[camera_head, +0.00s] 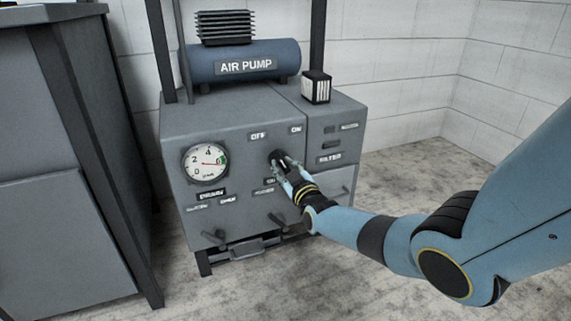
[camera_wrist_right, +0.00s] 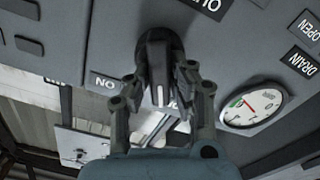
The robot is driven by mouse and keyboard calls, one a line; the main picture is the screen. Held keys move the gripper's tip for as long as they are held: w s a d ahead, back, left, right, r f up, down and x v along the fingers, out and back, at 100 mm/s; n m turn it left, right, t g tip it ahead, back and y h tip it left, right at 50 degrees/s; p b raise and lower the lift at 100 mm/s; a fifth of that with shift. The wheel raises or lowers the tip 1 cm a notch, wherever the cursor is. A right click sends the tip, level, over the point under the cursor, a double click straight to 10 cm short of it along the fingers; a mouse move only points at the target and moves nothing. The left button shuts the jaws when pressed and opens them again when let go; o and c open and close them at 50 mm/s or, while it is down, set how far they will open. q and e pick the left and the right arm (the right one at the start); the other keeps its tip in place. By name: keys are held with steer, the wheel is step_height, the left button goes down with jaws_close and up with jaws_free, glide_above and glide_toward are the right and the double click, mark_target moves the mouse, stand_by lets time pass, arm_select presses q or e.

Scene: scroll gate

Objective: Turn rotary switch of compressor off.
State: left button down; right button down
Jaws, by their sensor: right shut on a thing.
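The compressor (camera_head: 232,135) is a grey cabinet with a blue cylinder marked AIR PUMP (camera_head: 244,62) on top. Its rotary switch (camera_head: 276,155) is a dark round knob on the front, below the OFF and ON labels. In the right wrist view the knob (camera_wrist_right: 158,50) has a pale line along its grip. My right gripper (camera_head: 284,163) is at the switch, and its fingers (camera_wrist_right: 160,90) are shut on the knob from both sides. The fingers hide part of the knob in the head view. My left gripper is not in view.
A round gauge (camera_head: 206,161) with a red needle sits left of the switch. Small handles (camera_head: 277,219) stick out below it. A dark grey cabinet (camera_head: 65,160) stands close on the left. The floor to the right (camera_head: 410,170) is clear.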

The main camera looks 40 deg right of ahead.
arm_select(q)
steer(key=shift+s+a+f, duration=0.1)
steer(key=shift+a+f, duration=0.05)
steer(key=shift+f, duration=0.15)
arm_select(e)
steer(key=shift+n, duration=0.8)
steer(key=shift+f, duration=0.1)
steer(key=c, duration=1.2)
jaws_free()
steer(key=v, duration=1.2)
steer(key=shift+a, duration=0.1)
